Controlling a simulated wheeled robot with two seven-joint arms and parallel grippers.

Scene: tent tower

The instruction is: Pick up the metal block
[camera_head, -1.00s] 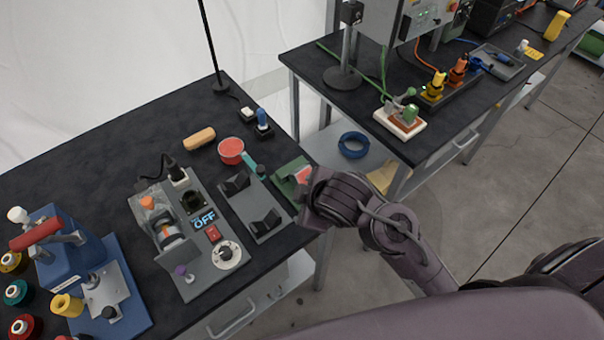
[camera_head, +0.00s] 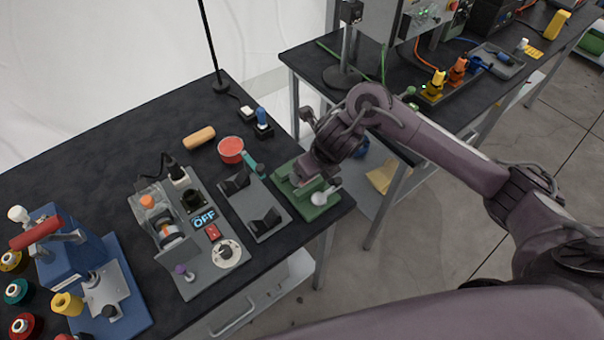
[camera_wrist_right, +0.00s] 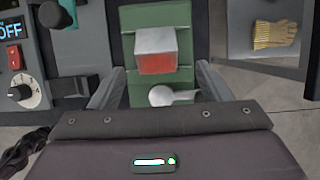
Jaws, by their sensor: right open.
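The metal block (camera_wrist_right: 155,50) is silver-grey with a red front face. It sits in a green fixture (camera_wrist_right: 128,22) in the right wrist view. A grey ball-ended lever (camera_wrist_right: 162,96) is at the fixture's near end. My right gripper (camera_wrist_right: 158,82) is open, its two fingers spread to either side of the fixture, with the block between and slightly beyond them. In the head view my right gripper (camera_head: 316,174) is over the green fixture (camera_head: 322,209) at the table's right edge and mostly hides the block. My left gripper is not in view.
A grey plate with black clamps (camera_head: 258,208) lies just left of the fixture. A red round tin (camera_head: 231,150) and a switch panel (camera_head: 205,262) are further left. The second table (camera_head: 300,64) stands behind my right arm. A yellow glove (camera_wrist_right: 274,35) lies lower down.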

